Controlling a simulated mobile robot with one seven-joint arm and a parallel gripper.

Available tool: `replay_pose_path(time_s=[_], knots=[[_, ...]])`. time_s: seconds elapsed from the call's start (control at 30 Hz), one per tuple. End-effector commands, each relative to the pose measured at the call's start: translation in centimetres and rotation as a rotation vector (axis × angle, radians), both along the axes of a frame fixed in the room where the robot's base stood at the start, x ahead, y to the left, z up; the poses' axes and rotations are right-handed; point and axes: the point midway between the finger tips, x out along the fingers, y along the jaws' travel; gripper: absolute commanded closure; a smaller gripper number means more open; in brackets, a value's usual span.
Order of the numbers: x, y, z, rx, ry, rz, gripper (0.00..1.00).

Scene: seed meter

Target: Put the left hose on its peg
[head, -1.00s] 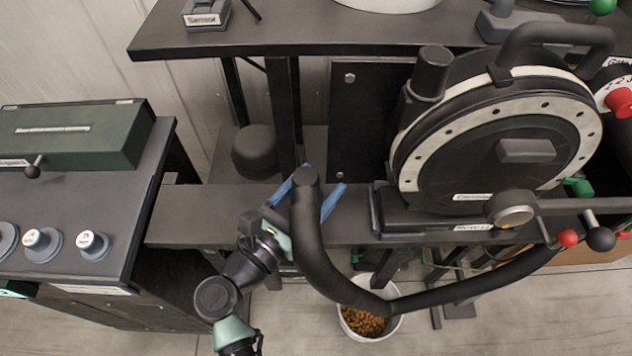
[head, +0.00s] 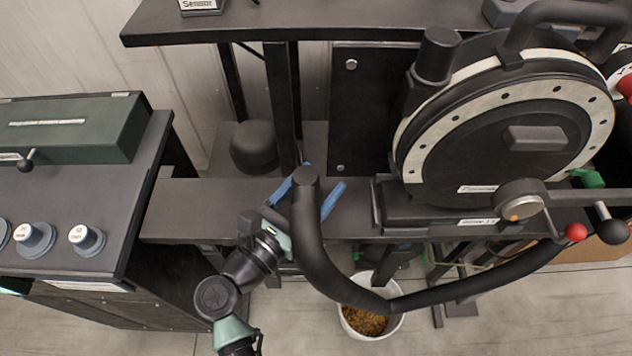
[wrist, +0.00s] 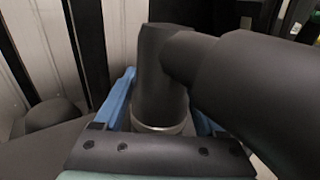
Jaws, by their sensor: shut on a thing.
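The black hose (head: 317,247) has its upright end between the blue fingers of my gripper (head: 306,190). From there it bends down and sweeps right in a long curve below the shelf. In the wrist view the hose end (wrist: 160,85) stands between the two blue fingertips (wrist: 162,110), with a pale ring at its base. My gripper is shut on it, over the narrow black shelf (head: 190,205). A short black rounded post (head: 254,146) stands behind and left of the hose; it may be the peg, but I cannot tell.
The round seed meter housing (head: 500,140) stands right of the hose. A white bucket of brown seed (head: 366,320) is on the floor below. A bench with knobs (head: 88,238) and a green box (head: 70,130) is at left. An upper shelf (head: 290,28) runs above.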

Motion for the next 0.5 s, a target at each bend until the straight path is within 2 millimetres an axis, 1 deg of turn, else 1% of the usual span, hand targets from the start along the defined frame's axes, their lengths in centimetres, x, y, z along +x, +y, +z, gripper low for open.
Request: replay_pose_path(time_s=[0.17,0.5], knots=[[0.01,0.0,0.07,0.0,-0.002,0.0,1.0],[0.01,0.01,-0.42,0.0,-0.002,0.0,1.0]])
